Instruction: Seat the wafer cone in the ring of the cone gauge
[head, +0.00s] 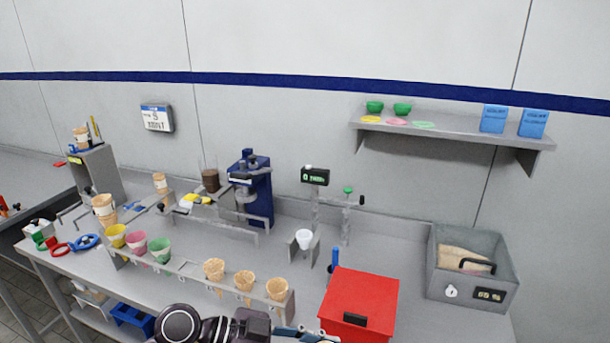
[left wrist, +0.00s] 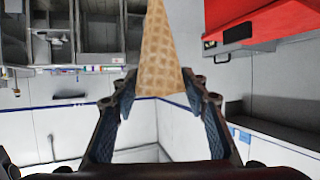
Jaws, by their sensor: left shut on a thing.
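In the left wrist view a tan wafer cone (left wrist: 161,55) with a waffle pattern sits between the two fingers of my left gripper (left wrist: 160,95). The fingers are shut on it from both sides, and its upper end runs out of the picture. In the head view my left gripper (head: 302,334) is at the bottom edge, low in front of the bench, and the cone is mostly cut off. A stand with a white conical cup (head: 304,239) in a bracket, below a small black display (head: 315,176), may be the cone gauge; I cannot make out its ring clearly. My right gripper is not seen.
A rack (head: 195,279) along the front holds several cones, some in coloured sleeves. A red box (head: 360,303) stands right of my gripper. A grey bin (head: 472,268) is at the far right. A blue machine (head: 258,195) stands behind.

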